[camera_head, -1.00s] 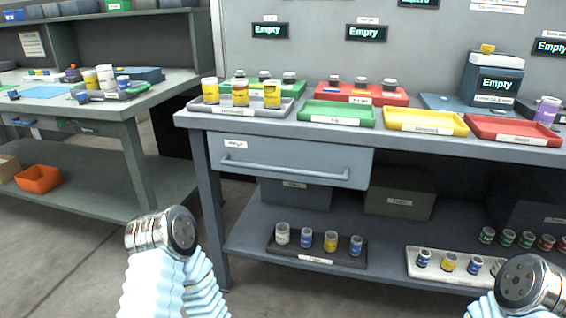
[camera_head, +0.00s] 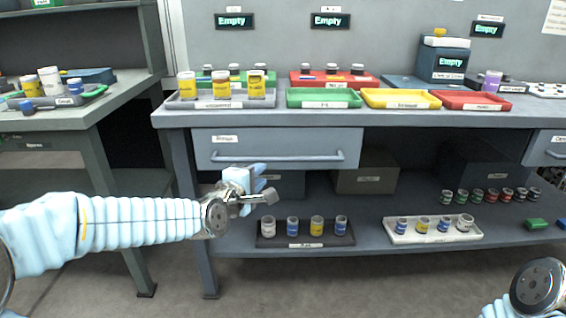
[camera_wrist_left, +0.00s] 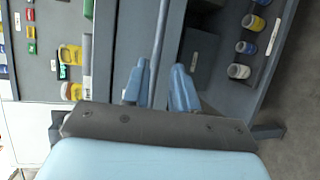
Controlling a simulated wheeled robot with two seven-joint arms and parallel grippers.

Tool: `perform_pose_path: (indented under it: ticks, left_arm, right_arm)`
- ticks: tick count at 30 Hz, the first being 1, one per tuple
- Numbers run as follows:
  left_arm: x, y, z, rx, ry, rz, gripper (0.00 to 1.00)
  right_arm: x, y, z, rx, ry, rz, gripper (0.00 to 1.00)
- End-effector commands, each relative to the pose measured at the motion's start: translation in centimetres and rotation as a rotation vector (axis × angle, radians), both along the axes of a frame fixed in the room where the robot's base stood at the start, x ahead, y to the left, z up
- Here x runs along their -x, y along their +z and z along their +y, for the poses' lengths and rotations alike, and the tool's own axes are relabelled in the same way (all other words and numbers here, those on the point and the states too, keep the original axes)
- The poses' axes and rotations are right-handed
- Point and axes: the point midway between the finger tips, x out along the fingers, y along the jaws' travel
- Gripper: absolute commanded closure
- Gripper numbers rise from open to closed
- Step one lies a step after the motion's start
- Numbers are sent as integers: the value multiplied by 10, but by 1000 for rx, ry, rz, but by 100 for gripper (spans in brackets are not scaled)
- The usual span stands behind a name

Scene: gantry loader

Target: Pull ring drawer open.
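The ring drawer (camera_head: 300,139) is a grey drawer under the bench top, with a small white label too blurred to read for certain. It looks closed. Its long horizontal handle (camera_head: 278,157) crosses the lower front. My left gripper (camera_head: 262,183) is just below and in front of the handle's left part. In the left wrist view, its two blue fingers (camera_wrist_left: 160,85) are apart, and the handle (camera_wrist_left: 161,35) runs into the gap between them. I cannot tell whether they touch it. My right arm shows only at the lower right corner; its gripper is out of view.
The bench top holds a grey tray (camera_head: 213,104) of yellow-labelled jars and green (camera_head: 324,103), yellow and red trays. A side bench (camera_head: 90,112) stands at left.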

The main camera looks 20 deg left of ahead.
Motion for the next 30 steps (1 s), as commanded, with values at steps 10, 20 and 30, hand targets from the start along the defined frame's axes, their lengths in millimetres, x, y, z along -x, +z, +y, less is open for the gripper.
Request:
perform_pose_path:
  ticks: [10, 20, 30]
  left_arm:
    - [-58, -8, -7, 7, 1, 1, 73]
    - [-120, -20, -15, 5, 1, 0, 73]
    - [-133, -24, -16, 5, 1, -1, 73]
  right_arm:
    - [1, 12, 3, -5, 5, 2, 57]
    - [3, 23, 7, -11, 12, 5, 57]
    - [3, 24, 8, -12, 14, 6, 57]
